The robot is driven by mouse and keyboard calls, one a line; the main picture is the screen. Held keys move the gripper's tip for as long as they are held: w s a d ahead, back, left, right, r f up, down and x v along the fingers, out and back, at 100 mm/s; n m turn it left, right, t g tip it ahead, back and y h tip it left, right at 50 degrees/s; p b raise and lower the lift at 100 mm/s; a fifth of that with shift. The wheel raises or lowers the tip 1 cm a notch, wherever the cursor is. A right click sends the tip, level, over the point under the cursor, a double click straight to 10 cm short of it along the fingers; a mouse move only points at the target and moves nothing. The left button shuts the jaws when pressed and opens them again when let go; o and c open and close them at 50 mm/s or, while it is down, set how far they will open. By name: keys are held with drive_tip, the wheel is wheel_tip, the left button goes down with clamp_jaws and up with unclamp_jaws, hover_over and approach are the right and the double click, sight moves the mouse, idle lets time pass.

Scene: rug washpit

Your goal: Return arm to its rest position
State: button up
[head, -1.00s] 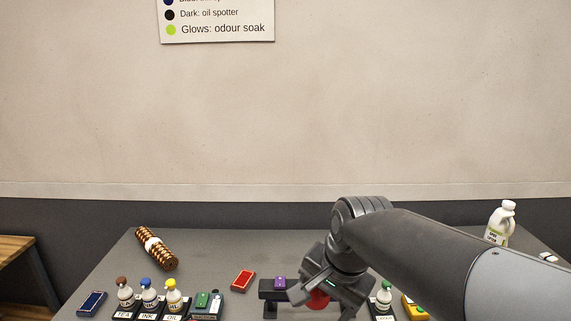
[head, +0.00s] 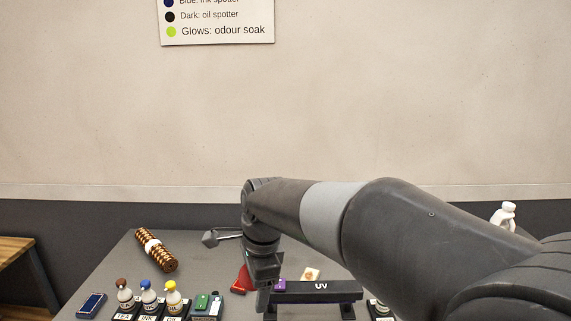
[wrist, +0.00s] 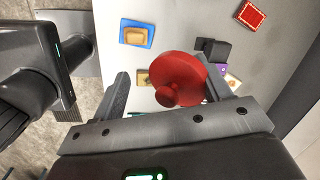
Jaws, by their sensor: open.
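My arm reaches in from the right in the head view, over the dark table (head: 85,262). My gripper (head: 262,300) hangs low near the table's middle, beside the left end of the black UV bar (head: 321,288). In the wrist view my gripper (wrist: 165,90) has its two fingers apart. A red round thing with a knob (wrist: 182,72) shows between the fingers, closer to the right one. I cannot tell whether it touches a finger or how high it is.
Small bottles (head: 148,292) stand in a labelled rack at front left. A brown-striped roll (head: 155,250) lies behind them. A dark blue block (head: 91,305) and a red swatch (wrist: 250,14) lie on the table. A white jug (head: 504,216) stands at back right, partly hidden by my arm.

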drive_tip(key=a+f+m, duration=0.2)
drive_tip(key=a+m, duration=0.1)
drive_tip(key=a, duration=0.4)
drive_tip(key=a+f+m+g+h, duration=0.1)
drive_tip(key=a+f+m, duration=0.1)
drive_tip(key=a, duration=0.5)
drive_tip(key=shift+w+a+f+m, duration=0.4)
drive_tip(key=shift+w+f, duration=0.05)
drive_tip(key=shift+f, duration=0.2)
drive_tip(key=s+d+r+n+t+y, duration=0.15)
drive_tip(key=d+r+n, duration=0.25)
drive_tip(key=d, duration=0.7)
drive_tip(key=s+d+r+n, duration=0.2)
drive_tip(key=d+r+n, duration=0.15)
drive_tip(key=d, duration=0.65)
drive_tip(key=s+d+f+n+t+h, duration=0.1)
drive_tip(key=s+d+n+t, duration=0.3)
drive_tip(key=s+d+n, duration=0.7)
drive_tip(key=s+d+h, duration=0.1)
drive_tip(key=s+d, duration=0.1)
drive_tip(key=d, duration=0.1)
drive_tip(key=shift+s+d+f+n, duration=0.15)
drive_tip(key=shift+d+f+n, duration=0.2)
